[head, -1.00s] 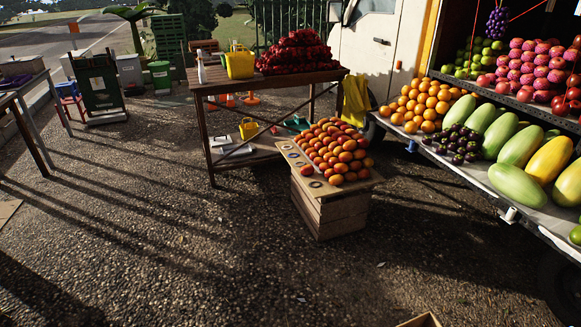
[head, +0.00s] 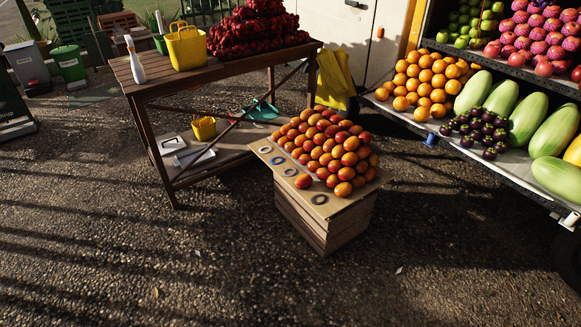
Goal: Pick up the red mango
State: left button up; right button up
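A heap of red-orange mangoes (head: 330,148) is piled on a board (head: 262,152) on top of a wooden crate (head: 318,228), right of the middle in the head view. One red mango (head: 303,181) lies apart from the heap at the board's front left, among several ring-shaped items. Neither of my grippers shows in the head view.
A wooden table (head: 150,88) with a yellow bag (head: 186,47), a white bottle (head: 134,60) and a dark red heap (head: 255,32) stands behind left. The truck shelf (head: 440,122) with oranges, purple fruit and melons is at right. The gravel ground (head: 200,270) in front is clear.

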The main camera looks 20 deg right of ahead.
aim_at(304, 180)
jog(key=i+l, duration=0.15)
jog(key=i, duration=0.4)
jog(key=i+l, duration=0.15)
jog(key=i, duration=0.4)
